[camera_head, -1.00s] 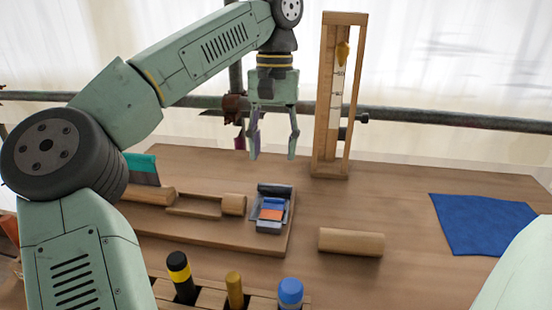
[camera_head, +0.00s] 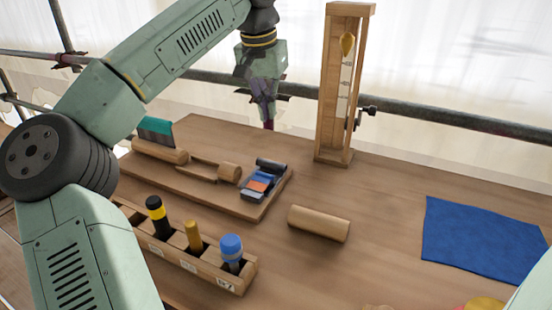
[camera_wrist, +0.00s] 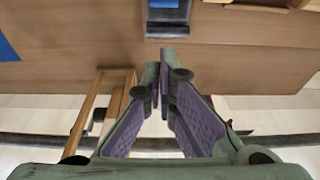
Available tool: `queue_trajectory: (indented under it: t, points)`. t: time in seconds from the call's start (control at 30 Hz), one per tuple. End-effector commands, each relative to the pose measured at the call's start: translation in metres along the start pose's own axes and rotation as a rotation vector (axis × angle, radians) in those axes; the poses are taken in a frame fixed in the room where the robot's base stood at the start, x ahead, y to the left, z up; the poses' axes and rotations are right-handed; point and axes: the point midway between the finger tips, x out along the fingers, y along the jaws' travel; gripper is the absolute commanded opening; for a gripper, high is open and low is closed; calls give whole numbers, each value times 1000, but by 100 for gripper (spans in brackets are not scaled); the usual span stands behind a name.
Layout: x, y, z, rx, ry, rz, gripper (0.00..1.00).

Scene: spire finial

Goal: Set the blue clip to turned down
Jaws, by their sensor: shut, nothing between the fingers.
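The blue clip (camera_head: 263,176) appears as a small blue piece in a little dark holder at the right end of a low wooden board, beside an orange piece (camera_head: 258,185) and a grey piece (camera_head: 252,195). Whether the clip is turned up or down is too small to tell. My gripper (camera_head: 268,126) is in the air behind the holder, pointing down, shut and empty. In the wrist view my gripper's fingertips (camera_wrist: 161,60) are together, just short of a dark holder with a blue-grey part (camera_wrist: 165,14) at the top edge.
A tall wooden frame with a yellow plumb bob (camera_head: 347,45) stands right of my gripper. A wooden cylinder (camera_head: 319,223) lies right of the board. A rack (camera_head: 205,267) holds upright tools in front. A blue cloth (camera_head: 478,242) lies at the right. A metal rail runs behind the table.

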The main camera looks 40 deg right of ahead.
Motion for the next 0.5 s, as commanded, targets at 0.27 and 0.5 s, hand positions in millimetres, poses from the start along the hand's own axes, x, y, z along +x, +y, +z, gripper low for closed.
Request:
queue_trajectory:
  t: [0.27, 0.5]
  points:
    - [22, -2, 0, 3, 3, 0, 0]
    - [73, -2, 0, 3, 3, 1, 0]
